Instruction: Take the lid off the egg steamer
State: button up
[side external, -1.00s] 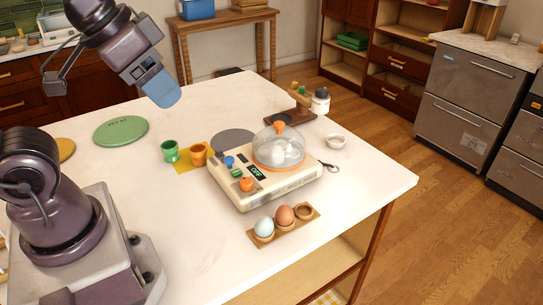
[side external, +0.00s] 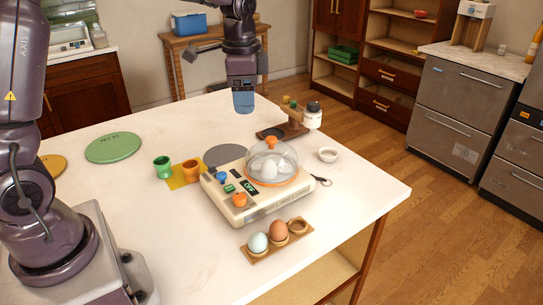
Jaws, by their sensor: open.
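The egg steamer (side external: 232,208) is a cream box on the white table, with blue, green and orange controls on its left part. Its clear dome lid (side external: 290,158) sits on an orange ring at the right part of the box, topped by an orange knob (side external: 271,143). White eggs (side external: 269,170) show through the dome. My gripper (side external: 243,103) hangs pointing down, above and behind the lid and a little left of it in the picture, apart from it. It is open and looks empty; the gap between its fingers is hard to see from this side.
A wooden holder with two eggs (side external: 268,243) lies in front of the steamer. Green (side external: 162,167) and orange (side external: 191,170) cups stand left of it. A spice stand with a bottle (side external: 312,117) stands behind right, near a small white bowl (side external: 328,155).

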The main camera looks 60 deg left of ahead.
aim_at(271, 138)
jog(key=w+a+f+m, duration=0.25)
jog(key=w+m, duration=0.25)
jog(key=m, duration=0.3)
jog(key=w+a+f+m, duration=0.1)
jog(key=w+a+m, duration=0.2)
jog(key=w+m, duration=0.35)
jog(key=shift+m+g, duration=0.3)
jog(key=shift+m, duration=0.45)
jog(key=f, duration=0.2)
jog(key=s+f, duration=0.1)
jog(key=f, duration=0.4)
jog(key=shift+s+d+f, duration=0.15)
jog(key=shift+d+f, duration=0.1)
jog(key=shift+f, duration=0.1)
jog(key=f, duration=0.5)
jog(key=shift+s+d, duration=0.2)
jog(key=shift+s, duration=0.1)
jog(key=c, duration=1)
